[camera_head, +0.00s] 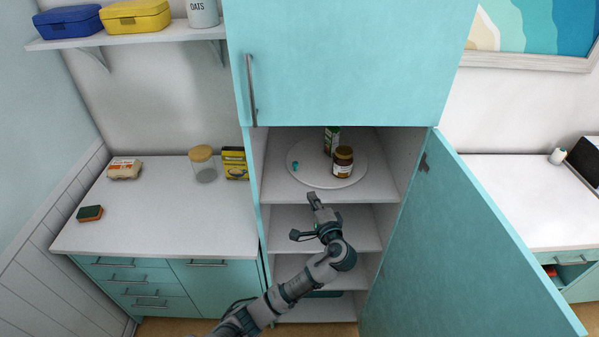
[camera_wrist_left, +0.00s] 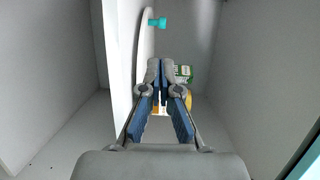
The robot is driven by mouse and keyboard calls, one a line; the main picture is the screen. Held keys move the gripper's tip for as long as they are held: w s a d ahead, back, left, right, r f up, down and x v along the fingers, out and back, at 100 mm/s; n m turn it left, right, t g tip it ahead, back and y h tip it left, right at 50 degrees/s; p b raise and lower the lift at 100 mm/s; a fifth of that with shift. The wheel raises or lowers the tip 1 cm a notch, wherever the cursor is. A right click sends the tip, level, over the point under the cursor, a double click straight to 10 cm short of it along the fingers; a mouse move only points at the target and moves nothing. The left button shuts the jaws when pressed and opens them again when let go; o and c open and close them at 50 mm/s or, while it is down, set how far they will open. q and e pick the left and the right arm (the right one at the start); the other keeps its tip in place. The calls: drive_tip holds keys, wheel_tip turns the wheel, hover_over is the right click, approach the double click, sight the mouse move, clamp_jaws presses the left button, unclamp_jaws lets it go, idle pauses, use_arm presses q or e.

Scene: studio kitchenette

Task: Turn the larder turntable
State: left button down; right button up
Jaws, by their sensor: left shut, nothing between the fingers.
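The larder turntable (camera_head: 318,178) is a round white disc on the top open shelf of the tall larder. A small teal knob (camera_head: 295,166) stands at its left edge. A dark jar with a label (camera_head: 342,160) and a green carton (camera_head: 331,139) stand on it. In the left wrist view the turntable (camera_wrist_left: 146,50) shows edge-on, with the teal knob (camera_wrist_left: 157,23) above the fingers. My left gripper (camera_head: 313,198) is shut and empty, in front of the shelf's front edge, apart from the knob. The wrist view shows its closed fingers (camera_wrist_left: 160,68). My right gripper is not in view.
The larder's lower door (camera_head: 460,230) stands open at the right; the upper door (camera_head: 350,60) is closed. Lower shelves (camera_head: 350,228) lie below the turntable shelf. The left counter (camera_head: 150,215) holds a glass jar (camera_head: 203,165), a yellow box (camera_head: 235,164) and a sponge (camera_head: 90,213).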

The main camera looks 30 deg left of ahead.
sight(299, 177)
use_arm(q)
drive_tip(key=p+x, duration=0.1)
drive_tip(key=x, duration=0.3)
drive_tip(key=p+x, duration=0.1)
drive_tip(key=x, duration=0.3)
drive_tip(key=p+x, duration=0.1)
drive_tip(key=x, duration=0.3)
drive_tip(key=shift+w+a+r, duration=0.25)
drive_tip(key=shift+a+r, duration=0.05)
drive_tip(key=shift+a, duration=0.05)
drive_tip(key=shift+w+a+f+p, duration=0.15)
drive_tip(key=shift+w+a+p, duration=0.2)
drive_tip(key=shift+w+a, duration=0.05)
